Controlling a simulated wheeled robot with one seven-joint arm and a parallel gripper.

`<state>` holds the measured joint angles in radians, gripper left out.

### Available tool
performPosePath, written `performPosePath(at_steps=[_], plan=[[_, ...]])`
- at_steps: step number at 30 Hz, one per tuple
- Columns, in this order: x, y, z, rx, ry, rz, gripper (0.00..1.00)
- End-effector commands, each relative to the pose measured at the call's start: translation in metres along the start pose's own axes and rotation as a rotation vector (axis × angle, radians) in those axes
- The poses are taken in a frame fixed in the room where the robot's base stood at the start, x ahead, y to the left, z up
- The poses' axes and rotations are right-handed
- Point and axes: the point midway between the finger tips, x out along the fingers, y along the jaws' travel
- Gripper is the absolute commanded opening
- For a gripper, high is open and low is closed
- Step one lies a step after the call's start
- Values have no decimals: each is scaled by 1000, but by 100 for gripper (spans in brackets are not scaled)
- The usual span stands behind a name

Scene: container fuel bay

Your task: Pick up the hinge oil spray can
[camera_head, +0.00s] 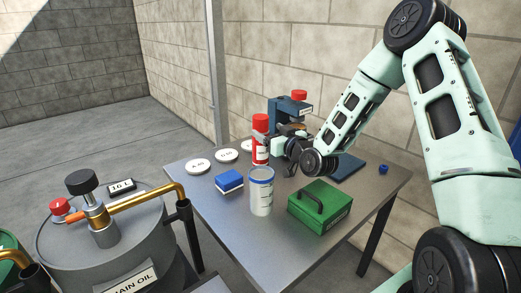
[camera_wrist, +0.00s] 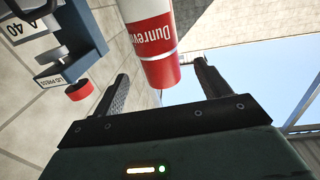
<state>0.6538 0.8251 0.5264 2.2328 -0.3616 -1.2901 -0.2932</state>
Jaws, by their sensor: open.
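A red spray can (camera_head: 261,152) with a red top and a white-and-red label stands upright near the back of the metal table. In the wrist view the can (camera_wrist: 152,38) appears upside down, with part of a name, "Dunrev", readable; I cannot read "hinge oil" on it. My gripper (camera_head: 275,143) is just right of the can at about the height of its upper half. In the wrist view my gripper (camera_wrist: 161,72) is open, and the can shows between its two fingers with visible gaps on both sides. Part of the can is cut off by the picture edge.
A blue stand (camera_head: 287,108) with a red knob is behind my gripper. A white tin (camera_head: 261,196), a green box (camera_head: 320,209), a blue-and-white block (camera_head: 229,182) and several white discs (camera_head: 197,166) are on the table (camera_head: 215,225). The front left tabletop is clear.

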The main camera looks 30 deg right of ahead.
Motion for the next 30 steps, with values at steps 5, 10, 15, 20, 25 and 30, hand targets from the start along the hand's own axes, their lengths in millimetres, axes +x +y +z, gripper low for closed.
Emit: performPosePath(at_steps=[5,10,15,20,25,30], plan=[[15,0,0,0,1,-1,76],[43,0,1,0,2,0,76],[58,0,1,1,-1,0,76],[60,0,0,0,-2,0,76],[59,0,0,0,-1,0,53],[59,0,0,0,-1,0,6]])
